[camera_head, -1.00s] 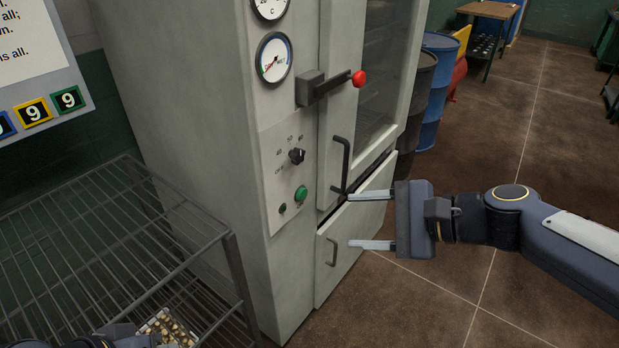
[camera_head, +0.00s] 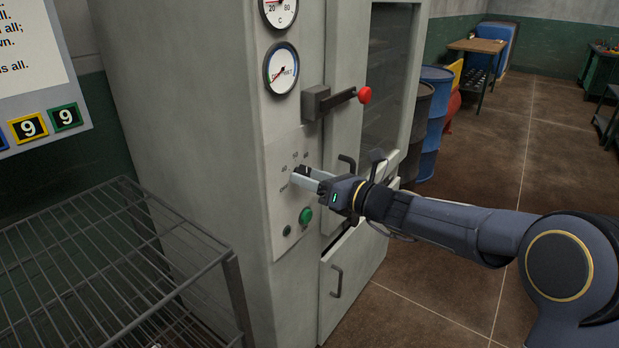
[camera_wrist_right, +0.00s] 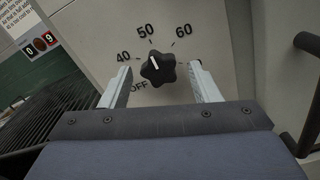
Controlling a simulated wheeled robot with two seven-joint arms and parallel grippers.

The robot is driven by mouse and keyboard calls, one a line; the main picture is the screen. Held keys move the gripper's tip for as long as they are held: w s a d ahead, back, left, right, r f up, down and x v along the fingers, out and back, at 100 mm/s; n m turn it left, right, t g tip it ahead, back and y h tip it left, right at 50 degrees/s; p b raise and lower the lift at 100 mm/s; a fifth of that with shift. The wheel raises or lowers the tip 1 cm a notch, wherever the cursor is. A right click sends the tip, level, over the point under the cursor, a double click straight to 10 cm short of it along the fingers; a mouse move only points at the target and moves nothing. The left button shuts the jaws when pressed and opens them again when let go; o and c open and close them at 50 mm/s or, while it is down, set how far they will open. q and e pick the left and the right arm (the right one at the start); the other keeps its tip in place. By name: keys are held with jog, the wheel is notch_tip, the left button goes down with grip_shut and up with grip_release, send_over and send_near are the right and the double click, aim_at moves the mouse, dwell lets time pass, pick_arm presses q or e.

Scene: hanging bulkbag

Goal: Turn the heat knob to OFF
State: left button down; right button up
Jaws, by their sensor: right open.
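The heat knob (camera_wrist_right: 158,69) is a black lobed dial on the cabinet's pale panel. In the right wrist view its white pointer line aims up, slightly left, near the 50 mark; 40, 60 and OFF are printed around it. My right gripper (camera_wrist_right: 164,86) is open, with one finger on each side of the knob. Gaps show between both fingers and the knob. In the head view the right gripper (camera_head: 306,176) is at the panel and largely hides the knob. My left gripper is not in view.
A green button (camera_head: 306,215) sits below the knob. A lever with a red ball (camera_head: 364,95) and two gauges are above it. A door handle is close to my right gripper. A wire rack (camera_head: 110,260) stands at the left.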

jog(key=shift+w+a, duration=0.25)
jog(key=shift+a, duration=0.05)
jog(key=c, duration=1)
jog(key=n+b, duration=0.9)
jog(key=n, duration=0.1)
jog(key=n+b, duration=0.9)
jog(key=n, duration=0.2)
jog(key=shift+w+d+n, duration=0.15)
jog(key=shift+n, duration=0.15)
jog(key=shift+n+b, duration=0.65)
jog(key=shift+n, duration=0.45)
jog(key=shift+r, duration=0.1)
